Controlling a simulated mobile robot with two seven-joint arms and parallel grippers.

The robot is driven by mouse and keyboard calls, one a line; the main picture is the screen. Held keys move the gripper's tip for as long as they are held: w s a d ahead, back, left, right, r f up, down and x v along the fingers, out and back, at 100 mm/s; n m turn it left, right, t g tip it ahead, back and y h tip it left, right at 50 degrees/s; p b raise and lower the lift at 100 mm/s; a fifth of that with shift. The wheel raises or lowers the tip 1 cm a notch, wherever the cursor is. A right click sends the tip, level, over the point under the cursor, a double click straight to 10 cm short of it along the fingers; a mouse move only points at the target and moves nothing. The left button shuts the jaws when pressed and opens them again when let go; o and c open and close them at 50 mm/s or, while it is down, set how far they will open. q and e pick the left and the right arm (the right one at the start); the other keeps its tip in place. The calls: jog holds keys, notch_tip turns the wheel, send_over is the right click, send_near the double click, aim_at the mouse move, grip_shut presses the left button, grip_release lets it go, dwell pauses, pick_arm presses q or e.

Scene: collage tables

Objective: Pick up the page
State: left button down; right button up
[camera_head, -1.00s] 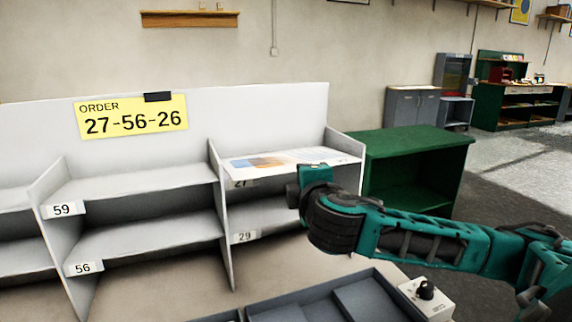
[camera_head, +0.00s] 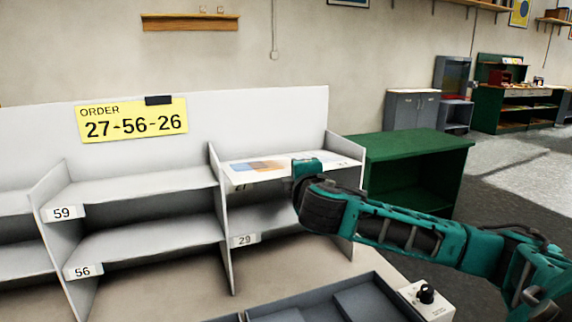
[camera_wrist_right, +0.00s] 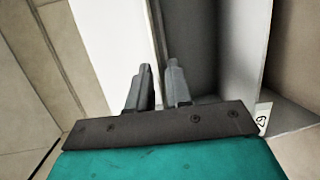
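The page (camera_head: 262,167), white with orange and blue-grey printed blocks, lies flat on the upper right shelf, whose label seems to read 27 and is partly hidden. My right gripper (camera_wrist_right: 160,72) is at the front edge of that shelf; in the head view my wrist hides its fingers. In the right wrist view the two fingers stand a little apart, beside a bright white surface (camera_wrist_right: 110,30) and its edge. I cannot tell whether that surface is page or shelf, or whether the page's edge is between the fingers. My left gripper is not in view.
The yellow order sign (camera_head: 134,119) reads 27-56-26. Shelves labelled 59 (camera_head: 62,213), 56 (camera_head: 82,271) and 29 (camera_head: 244,240) look empty. A grey tray (camera_head: 290,312) and a control box with a black knob (camera_head: 426,293) are in front. A green cabinet (camera_head: 415,145) stands right.

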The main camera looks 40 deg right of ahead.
grip_shut()
